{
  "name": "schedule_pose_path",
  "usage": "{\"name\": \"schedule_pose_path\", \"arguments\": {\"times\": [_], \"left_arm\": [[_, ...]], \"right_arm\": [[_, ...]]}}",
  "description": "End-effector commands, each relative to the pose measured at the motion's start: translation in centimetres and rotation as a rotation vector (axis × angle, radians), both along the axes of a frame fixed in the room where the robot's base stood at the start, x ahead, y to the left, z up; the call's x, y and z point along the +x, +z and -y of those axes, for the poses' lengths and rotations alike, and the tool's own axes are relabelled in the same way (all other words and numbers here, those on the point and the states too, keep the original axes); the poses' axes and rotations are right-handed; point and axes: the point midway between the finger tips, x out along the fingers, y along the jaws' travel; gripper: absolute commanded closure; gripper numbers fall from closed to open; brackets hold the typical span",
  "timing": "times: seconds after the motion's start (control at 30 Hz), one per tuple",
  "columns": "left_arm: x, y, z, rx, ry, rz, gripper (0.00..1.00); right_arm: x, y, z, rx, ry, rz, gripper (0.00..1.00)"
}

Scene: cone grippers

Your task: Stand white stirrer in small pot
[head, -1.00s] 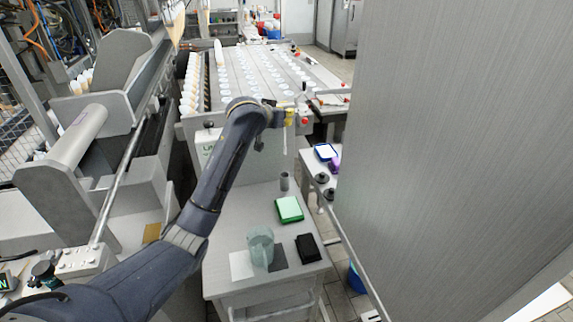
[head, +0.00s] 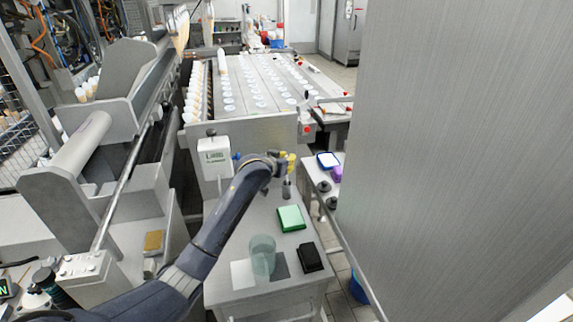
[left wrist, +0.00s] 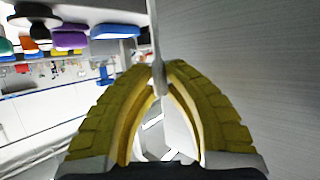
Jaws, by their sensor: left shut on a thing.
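The pot stands upright on the table. My right gripper is not in view.
On the steel table (head: 225,215) are a green box (head: 291,218), a clear beaker (head: 262,256), a black box (head: 310,257) and flat white and grey squares. A large metal panel (head: 455,160) closes off the right side. A conveyor machine (head: 255,85) stands behind.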

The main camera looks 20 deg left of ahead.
Motion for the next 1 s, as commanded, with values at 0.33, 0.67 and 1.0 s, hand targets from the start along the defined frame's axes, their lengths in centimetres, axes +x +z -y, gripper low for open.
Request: {"name": "schedule_pose_path", "arguments": {"times": [0.33, 0.67, 1.0], "left_arm": [[0.0, -1.9, 0.0, 0.001, 0.000, 0.001, 1.00], [0.0, -2.1, 0.0, 0.000, 0.000, 0.001, 0.86], [0.0, -2.1, 0.0, 0.000, 0.000, 0.001, 0.66]], "right_arm": [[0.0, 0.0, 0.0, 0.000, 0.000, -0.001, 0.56], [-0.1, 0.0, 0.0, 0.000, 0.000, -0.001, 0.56], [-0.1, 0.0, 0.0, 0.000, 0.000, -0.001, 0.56]]}}
